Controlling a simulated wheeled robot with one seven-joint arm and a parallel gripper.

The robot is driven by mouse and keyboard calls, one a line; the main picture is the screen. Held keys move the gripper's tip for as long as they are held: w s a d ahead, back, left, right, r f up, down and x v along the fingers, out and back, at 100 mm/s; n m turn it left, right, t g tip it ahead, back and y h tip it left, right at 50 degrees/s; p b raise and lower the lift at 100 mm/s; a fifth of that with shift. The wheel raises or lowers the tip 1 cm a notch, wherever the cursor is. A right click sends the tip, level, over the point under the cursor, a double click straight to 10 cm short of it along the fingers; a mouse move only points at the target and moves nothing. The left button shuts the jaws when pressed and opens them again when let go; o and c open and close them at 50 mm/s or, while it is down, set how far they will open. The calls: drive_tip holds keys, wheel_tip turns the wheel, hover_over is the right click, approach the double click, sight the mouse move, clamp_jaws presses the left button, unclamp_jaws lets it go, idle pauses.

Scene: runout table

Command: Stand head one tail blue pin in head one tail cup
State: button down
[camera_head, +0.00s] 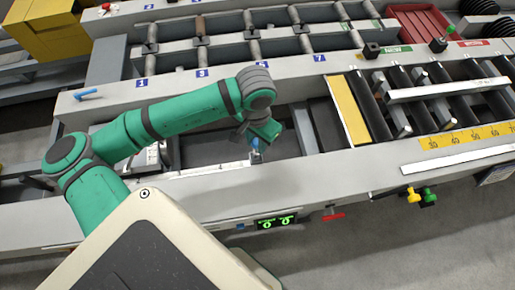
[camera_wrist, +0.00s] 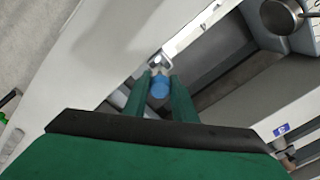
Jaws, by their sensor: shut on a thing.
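My gripper (camera_head: 262,136) is over the front trough of the runout table. In the wrist view its two green fingers (camera_wrist: 160,92) are shut on a blue pin (camera_wrist: 159,86). The pin also shows as a small blue spot below the gripper in the head view (camera_head: 255,144). A small pale metallic piece (camera_wrist: 157,62) shows just beyond the blue part in the wrist view; I cannot tell whether it is part of the pin or a cup. I cannot make out the head one tail cup for certain.
Another blue piece (camera_head: 86,94) lies on the table's left ledge. The front rail (camera_head: 240,185) runs below the gripper, with a green display (camera_head: 277,222) on its face. Dark rollers (camera_head: 410,95) and a yellow plate (camera_head: 348,110) stand to the right.

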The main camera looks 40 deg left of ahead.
sight(256, 152)
wheel_tip(256, 152, down, 2)
drive_tip(key=shift+w+f, duration=0.1)
drive_tip(key=shift+s+f, duration=0.15)
drive_tip(key=shift+f, duration=0.55)
drive_tip(key=shift+s+f, duration=0.15)
drive_tip(key=shift+f, duration=0.55)
drive_tip(key=shift+f, duration=0.1)
drive_tip(key=c, duration=1.5)
unclamp_jaws()
drive_tip(key=shift+o, duration=0.2)
drive_tip(key=shift+w, duration=0.1)
wheel_tip(256, 152, up, 12)
drive_tip(key=shift+r, duration=0.15)
